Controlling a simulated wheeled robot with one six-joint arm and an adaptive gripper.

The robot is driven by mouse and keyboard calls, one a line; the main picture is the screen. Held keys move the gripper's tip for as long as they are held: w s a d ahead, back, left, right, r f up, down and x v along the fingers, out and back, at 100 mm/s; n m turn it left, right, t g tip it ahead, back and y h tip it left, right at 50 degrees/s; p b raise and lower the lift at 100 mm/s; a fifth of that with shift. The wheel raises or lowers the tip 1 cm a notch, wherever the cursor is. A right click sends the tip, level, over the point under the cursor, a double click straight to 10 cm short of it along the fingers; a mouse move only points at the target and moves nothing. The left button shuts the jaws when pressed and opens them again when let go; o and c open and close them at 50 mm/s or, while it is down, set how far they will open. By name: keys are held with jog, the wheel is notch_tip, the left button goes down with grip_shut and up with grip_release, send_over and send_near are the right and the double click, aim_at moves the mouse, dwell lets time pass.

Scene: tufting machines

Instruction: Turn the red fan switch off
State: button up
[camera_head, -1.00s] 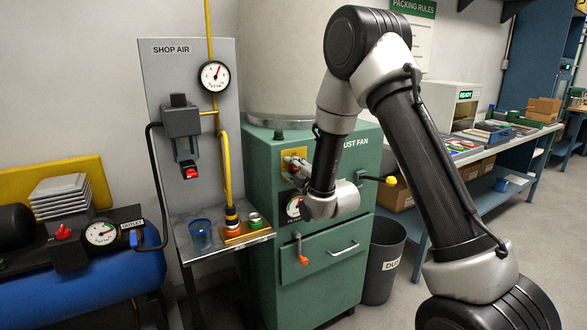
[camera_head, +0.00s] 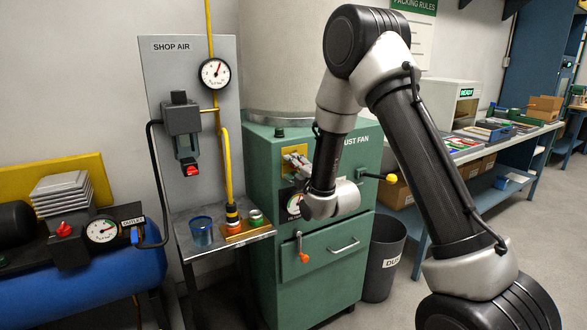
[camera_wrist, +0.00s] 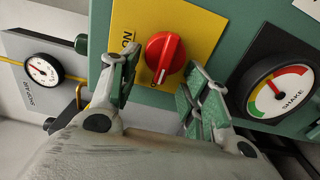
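The red fan switch (camera_wrist: 165,57) is a round rotary knob with a white line on its raised grip, on a yellow plate (camera_wrist: 195,20). An ON label shows left of the knob in the wrist view; another label at the white line's lower end is mostly hidden. My gripper (camera_wrist: 162,68) is open, its two fingers on either side of the knob, with gaps visible; I cannot tell its depth from the knob. In the head view my gripper (camera_head: 296,164) is in front of the yellow plate (camera_head: 288,152) on the green fan cabinet (camera_head: 268,220), and hides the knob.
A shake gauge (camera_wrist: 280,90) is right of the switch in the wrist view. A yellow-tipped lever (camera_head: 389,178) sticks out from the cabinet's right side. A small shelf (camera_head: 185,222) with cans, the shop air panel (camera_head: 165,75) and a dust bin (camera_head: 384,258) are close by.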

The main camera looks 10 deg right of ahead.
jog(key=shift+o, duration=0.2)
jog(key=v, duration=0.7)
jog(key=shift+s, duration=0.2)
jog(key=shift+d+r, duration=0.1)
